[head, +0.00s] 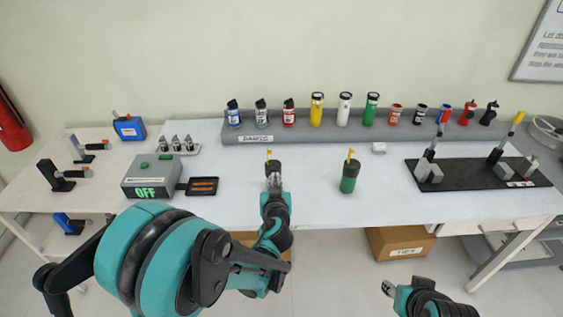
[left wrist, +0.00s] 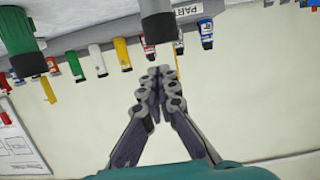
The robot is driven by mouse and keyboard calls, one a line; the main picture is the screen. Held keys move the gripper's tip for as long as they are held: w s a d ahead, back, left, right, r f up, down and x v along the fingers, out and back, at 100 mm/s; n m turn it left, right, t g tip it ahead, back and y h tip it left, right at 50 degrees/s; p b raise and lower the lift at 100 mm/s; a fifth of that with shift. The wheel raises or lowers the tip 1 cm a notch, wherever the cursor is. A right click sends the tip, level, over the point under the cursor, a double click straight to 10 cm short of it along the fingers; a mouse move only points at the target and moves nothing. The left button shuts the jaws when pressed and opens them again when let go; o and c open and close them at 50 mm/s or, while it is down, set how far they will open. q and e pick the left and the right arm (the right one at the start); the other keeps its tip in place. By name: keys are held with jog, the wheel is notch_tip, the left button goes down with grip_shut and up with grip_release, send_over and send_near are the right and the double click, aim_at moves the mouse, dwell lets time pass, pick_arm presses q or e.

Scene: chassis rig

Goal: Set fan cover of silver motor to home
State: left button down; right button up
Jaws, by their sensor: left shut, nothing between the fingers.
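The silver motor (left wrist: 156,28) hangs upside down in the left wrist view, its dark cover end towards my left gripper (left wrist: 158,72). In the head view its dark fan cover (head: 273,165) shows with a small yellow flag (head: 268,152) on top; my left gripper (head: 274,181) hides most of the body. The left fingers are together and empty, close to the motor; I cannot tell whether they touch it. My right gripper (head: 388,288) is low at the right, in front of the table; its jaw opening is unclear.
A green motor (head: 348,185) with a dark cover and yellow flag stands to the right. A grey box (head: 150,180) reading OFF and a dark tray (head: 202,186) are at the left. A grey rack (head: 335,126) with bottles lines the back. A black board (head: 470,178) lies at the right.

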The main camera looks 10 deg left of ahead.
aim_at(275, 170)
pick_arm(q)
jog(key=b+x, duration=0.2)
jog(key=x, duration=0.7)
jog(key=shift+a, duration=0.1)
notch_tip(275, 170, down, 3)
jog(key=b, duration=0.3)
jog(key=shift+s+f, duration=0.1)
jog(key=shift+f, duration=0.05)
